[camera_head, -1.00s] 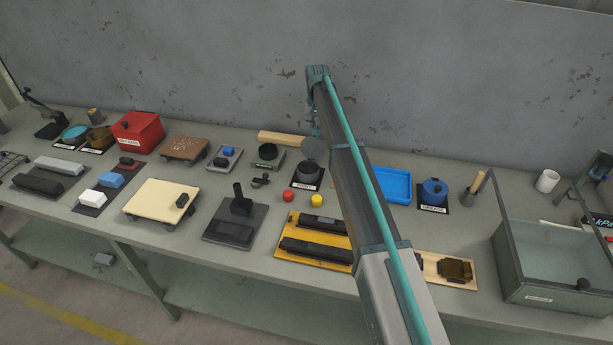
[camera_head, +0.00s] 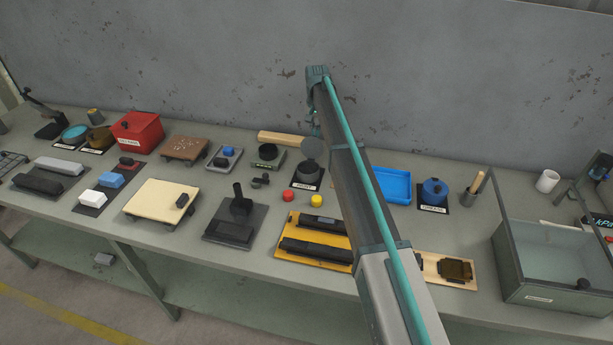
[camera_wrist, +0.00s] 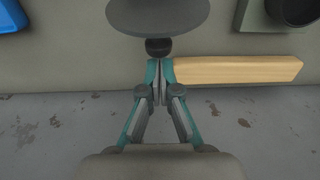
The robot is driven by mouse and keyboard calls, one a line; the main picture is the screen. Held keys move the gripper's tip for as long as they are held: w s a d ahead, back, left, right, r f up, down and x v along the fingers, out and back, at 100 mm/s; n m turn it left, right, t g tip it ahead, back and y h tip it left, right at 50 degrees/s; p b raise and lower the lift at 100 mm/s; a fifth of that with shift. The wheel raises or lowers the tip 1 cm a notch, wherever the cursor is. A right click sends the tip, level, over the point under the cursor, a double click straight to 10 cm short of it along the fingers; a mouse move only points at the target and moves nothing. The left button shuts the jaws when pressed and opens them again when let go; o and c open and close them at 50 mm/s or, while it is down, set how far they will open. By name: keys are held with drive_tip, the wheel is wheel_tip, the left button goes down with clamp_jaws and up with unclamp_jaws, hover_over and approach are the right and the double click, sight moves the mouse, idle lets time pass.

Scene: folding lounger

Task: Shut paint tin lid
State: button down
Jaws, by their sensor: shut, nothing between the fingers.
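The paint tin (camera_head: 306,176) is a dark round tin on a labelled black mat near the middle of the bench. Its grey disc lid (camera_head: 311,147) stands raised at the tin's back, so the tin is open. In the wrist view the lid (camera_wrist: 158,14) is at the top edge, with a dark round knob (camera_wrist: 158,46) on the side towards me. My gripper (camera_wrist: 160,66) is shut and empty, its tips right by the knob; I cannot tell whether they touch. In the head view my arm and the lid hide most of the gripper.
A wooden bar (camera_head: 282,138) lies behind the tin, close beside my fingers in the wrist view (camera_wrist: 235,70). The grey wall (camera_head: 220,60) rises behind the bench. Red (camera_head: 288,195) and yellow (camera_head: 316,201) pieces stand in front; a blue tray (camera_head: 392,184) lies right.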

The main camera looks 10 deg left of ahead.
drive_tip(key=shift+s+a+p, duration=0.15)
drive_tip(key=shift+s+a, duration=0.05)
drive_tip(key=shift+s, duration=1.7)
drive_tip(key=shift+s+a+p, duration=0.15)
drive_tip(key=shift+s+a, duration=0.05)
drive_tip(key=shift+s, duration=1.7)
drive_tip(key=shift+s+a+p, duration=0.15)
drive_tip(key=shift+s+a, duration=0.05)
drive_tip(key=shift+s, duration=1.7)
drive_tip(key=shift+f, duration=0.2)
drive_tip(key=shift+f+b, duration=0.8)
drive_tip(key=shift+f, duration=1.45)
wheel_tip(320, 180, up, 9)
drive_tip(key=p, duration=0.4)
